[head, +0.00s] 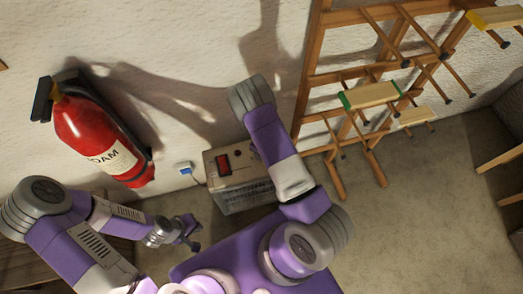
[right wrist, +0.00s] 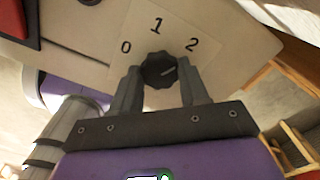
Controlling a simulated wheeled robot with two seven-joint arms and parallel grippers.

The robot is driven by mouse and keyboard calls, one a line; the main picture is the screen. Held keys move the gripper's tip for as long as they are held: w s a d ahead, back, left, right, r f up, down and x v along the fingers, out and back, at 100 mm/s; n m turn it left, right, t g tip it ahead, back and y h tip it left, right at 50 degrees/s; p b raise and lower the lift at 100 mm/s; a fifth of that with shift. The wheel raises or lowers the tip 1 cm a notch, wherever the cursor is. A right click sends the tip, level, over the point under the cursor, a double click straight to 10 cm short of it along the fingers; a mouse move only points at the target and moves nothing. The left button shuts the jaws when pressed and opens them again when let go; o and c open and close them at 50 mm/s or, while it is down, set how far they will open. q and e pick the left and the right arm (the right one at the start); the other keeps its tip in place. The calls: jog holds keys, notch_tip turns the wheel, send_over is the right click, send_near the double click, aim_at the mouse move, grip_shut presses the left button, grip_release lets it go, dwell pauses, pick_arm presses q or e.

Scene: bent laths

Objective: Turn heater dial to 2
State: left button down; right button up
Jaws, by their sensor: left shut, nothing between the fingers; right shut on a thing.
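The heater (head: 243,193) is a beige box with a dark grille and a red switch on top, standing against the wall. My right arm covers part of it in the head view. In the right wrist view, the black dial (right wrist: 157,67) sits on a pale panel marked 0, 1 and 2. A light pointer line on the dial seems to point right, roughly towards the 2 side. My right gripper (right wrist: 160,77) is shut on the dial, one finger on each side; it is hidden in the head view. My left gripper (head: 186,231) is shut and empty, left of the heater.
A red fire extinguisher (head: 92,137) hangs on the wall at left. A blue-and-white plug (head: 184,168) is in the wall beside the heater. Wooden laths on racks (head: 372,96) stand at right. Carpet (head: 420,220) is open at lower right.

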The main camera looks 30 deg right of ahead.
dwell(0.4)
jog(key=o, duration=1.1)
jog(key=shift+c, duration=0.2)
notch_tip(320, 180, up, 8)
jog(key=shift+f+p, duration=0.2)
jog(key=shift+p, duration=0.95)
